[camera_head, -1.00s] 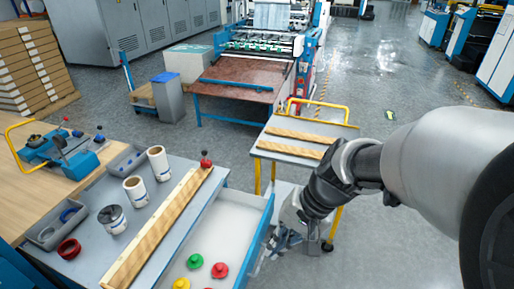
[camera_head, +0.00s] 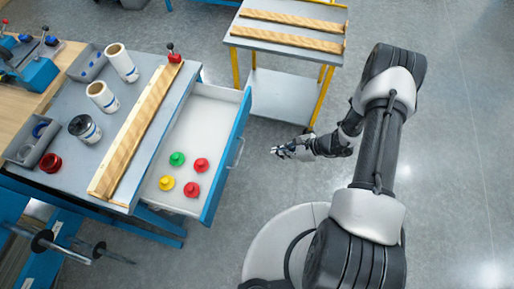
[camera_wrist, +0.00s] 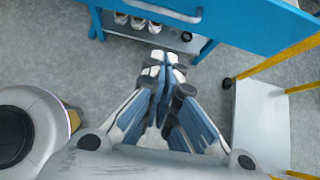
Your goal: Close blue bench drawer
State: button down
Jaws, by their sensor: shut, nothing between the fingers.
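The blue bench drawer (camera_head: 226,160) is pulled out from the right side of the grey-topped bench in the head view. Its white inside holds red, green and yellow knobbed pieces. Its blue front, with a grey handle, shows at the top of the wrist view (camera_wrist: 240,30). My gripper (camera_head: 278,151) is shut and empty, to the right of the drawer front and apart from it. In the wrist view my gripper's fingers (camera_wrist: 164,60) are together and point toward the drawer front, close to its lower edge in the picture.
A yellow-framed cart (camera_head: 287,50) with wooden strips stands beyond the drawer; its lower shelf (camera_wrist: 262,125) is right in the wrist view.

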jog(key=a+r+b+x, duration=0.1)
jog(key=b+x, duration=0.1)
jog(key=x, duration=1.1)
jog(key=shift+a+r+b, duration=0.25)
jog(key=shift+r+b, duration=0.1)
jog(key=shift+r, duration=0.05)
jog(key=shift+w, duration=0.15)
